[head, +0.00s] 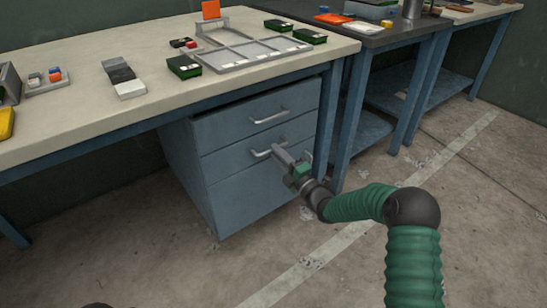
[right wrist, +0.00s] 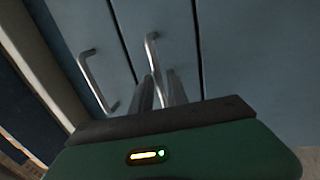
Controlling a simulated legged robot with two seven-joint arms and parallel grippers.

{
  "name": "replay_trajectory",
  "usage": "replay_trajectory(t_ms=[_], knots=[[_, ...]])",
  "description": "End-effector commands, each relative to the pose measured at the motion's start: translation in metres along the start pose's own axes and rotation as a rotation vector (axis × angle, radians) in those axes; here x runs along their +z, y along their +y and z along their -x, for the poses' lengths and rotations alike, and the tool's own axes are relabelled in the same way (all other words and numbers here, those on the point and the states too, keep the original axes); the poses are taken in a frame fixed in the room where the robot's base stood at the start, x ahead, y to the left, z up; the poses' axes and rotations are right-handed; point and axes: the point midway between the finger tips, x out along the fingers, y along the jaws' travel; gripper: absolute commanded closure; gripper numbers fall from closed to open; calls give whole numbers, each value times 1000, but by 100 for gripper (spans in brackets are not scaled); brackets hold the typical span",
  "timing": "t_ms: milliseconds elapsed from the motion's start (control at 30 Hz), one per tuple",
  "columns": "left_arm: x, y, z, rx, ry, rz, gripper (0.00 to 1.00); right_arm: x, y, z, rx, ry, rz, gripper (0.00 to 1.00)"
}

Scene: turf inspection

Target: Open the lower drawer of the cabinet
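The blue-grey cabinet (head: 205,185) stands under the pale workbench. Its upper drawer has a bar handle (head: 270,117); the drawer below has another bar handle (head: 262,153). Both drawer fronts look closed. A larger plain front below shows no handle. My right gripper (head: 283,155) is at the right end of the lower handle. In the right wrist view, the gripper's two fingers (right wrist: 164,90) lie close on either side of the lower handle (right wrist: 151,50); the upper handle (right wrist: 97,80) is to their left. I cannot tell whether the fingers press on the bar. My left gripper is not in view.
A blue bench leg (head: 327,125) stands just right of the cabinet. Open floor (head: 300,240) lies in front, with a pale line.

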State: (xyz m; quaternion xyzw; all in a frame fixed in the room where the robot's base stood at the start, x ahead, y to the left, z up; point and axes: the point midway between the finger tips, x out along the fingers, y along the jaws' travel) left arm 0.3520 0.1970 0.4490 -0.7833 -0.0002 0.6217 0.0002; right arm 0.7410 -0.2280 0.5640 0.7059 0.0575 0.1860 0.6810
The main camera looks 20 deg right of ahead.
Motion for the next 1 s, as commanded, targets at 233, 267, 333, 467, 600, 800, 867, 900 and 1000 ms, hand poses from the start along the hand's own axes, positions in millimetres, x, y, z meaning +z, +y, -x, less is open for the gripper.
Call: replay_trajectory(t_ms=[233,267,333,467,600,800,867,900,1000], knots=[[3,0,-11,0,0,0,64,0,0,-23,0,0,0,80],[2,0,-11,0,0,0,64,0,0,-24,-1,0,0,80],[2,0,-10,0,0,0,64,0,0,-24,-1,0,0,80],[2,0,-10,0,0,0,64,0,0,-24,-1,0,0,83],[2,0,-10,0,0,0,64,0,0,-23,-2,0,0,100],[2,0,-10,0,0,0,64,0,-1,-23,-3,0,0,100],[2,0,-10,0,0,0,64,0,-1,-23,-4,1,0,100],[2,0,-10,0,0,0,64,0,-2,-23,-4,0,0,100],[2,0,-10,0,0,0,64,0,-2,-23,-5,1,-1,100]])
